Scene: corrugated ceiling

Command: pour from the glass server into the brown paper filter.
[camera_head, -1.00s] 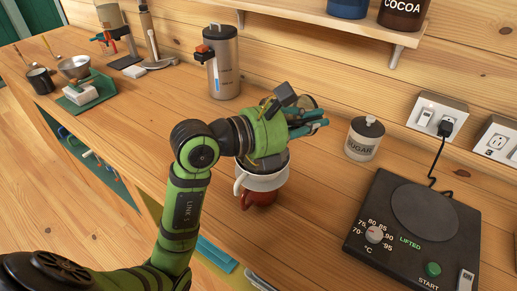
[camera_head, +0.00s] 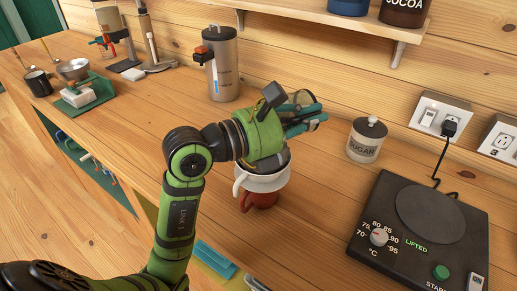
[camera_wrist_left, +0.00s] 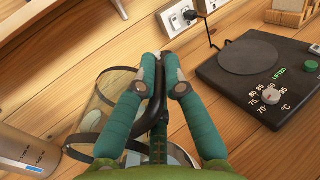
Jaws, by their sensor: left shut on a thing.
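My left gripper (camera_head: 316,117) is above and beside the white dripper. Its teal fingers (camera_wrist_left: 160,75) are shut on the black handle of the glass server. The clear server (camera_wrist_left: 112,95) has a dark rim and looks tilted in the left wrist view. Only a small part of the server (camera_head: 304,97) shows behind the gripper in the head view. The white dripper (camera_head: 262,182) stands on a red-brown mug (camera_head: 261,201). The gripper covers the dripper's top, and I cannot make out the brown paper filter. Any liquid or stream is also hidden. My right gripper is out of view.
A steel canister (camera_head: 222,75) stands behind the gripper, and a sugar jar (camera_head: 367,140) to its right. A black hot plate (camera_head: 432,212) reading LIFTED has an empty round top. Bare wood lies between the mug and hot plate. A shelf (camera_head: 330,20) overhangs the back.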

